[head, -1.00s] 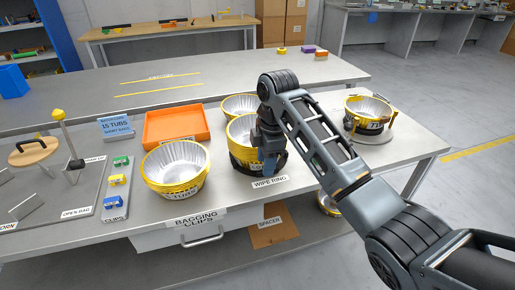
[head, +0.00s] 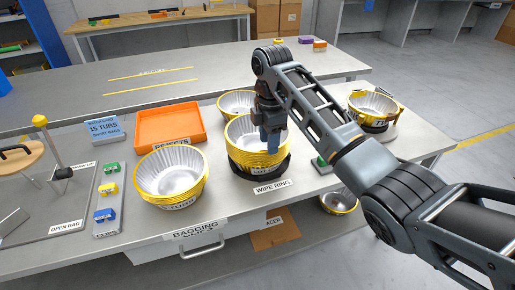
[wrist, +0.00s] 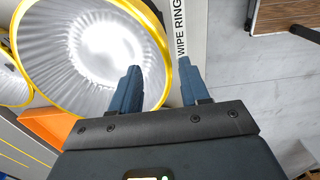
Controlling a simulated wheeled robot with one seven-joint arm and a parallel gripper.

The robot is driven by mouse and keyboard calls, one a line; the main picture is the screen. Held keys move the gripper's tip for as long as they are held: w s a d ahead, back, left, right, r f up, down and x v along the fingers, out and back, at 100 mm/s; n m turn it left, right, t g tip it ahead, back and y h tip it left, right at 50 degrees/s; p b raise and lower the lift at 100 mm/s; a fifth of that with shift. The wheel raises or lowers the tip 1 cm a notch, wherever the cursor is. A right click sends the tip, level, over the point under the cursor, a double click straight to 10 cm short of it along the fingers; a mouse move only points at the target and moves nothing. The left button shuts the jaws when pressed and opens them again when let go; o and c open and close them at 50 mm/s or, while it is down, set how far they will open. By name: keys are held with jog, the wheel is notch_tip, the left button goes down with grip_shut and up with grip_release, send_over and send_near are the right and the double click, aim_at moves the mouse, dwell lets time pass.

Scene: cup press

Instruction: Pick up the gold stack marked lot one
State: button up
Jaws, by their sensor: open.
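The gold stack (head: 246,157) in the middle of the bench is a pile of yellow-rimmed, silver-lined fluted tubs. It sits in a dark ring behind the WIPE RING label. Its front marking is partly visible but too small to read surely. My gripper (head: 272,146) is at the stack's right front rim, pointing down. In the wrist view, my gripper (wrist: 161,82) is open, with its two blue fingers apart. The stack's yellow rim (wrist: 165,48) runs between them, the left finger over the silver inside and the right finger outside. Whether either finger touches the rim cannot be told.
Another gold stack (head: 172,178) stands at left, one (head: 236,101) behind, and one (head: 373,106) at right on a round stand.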

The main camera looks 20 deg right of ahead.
aim_at(269, 166)
jog(key=shift+s+f, duration=0.15)
jog(key=shift+f, duration=1)
jog(key=shift+s+f, duration=0.15)
jog(key=shift+f, duration=1)
grip_shut()
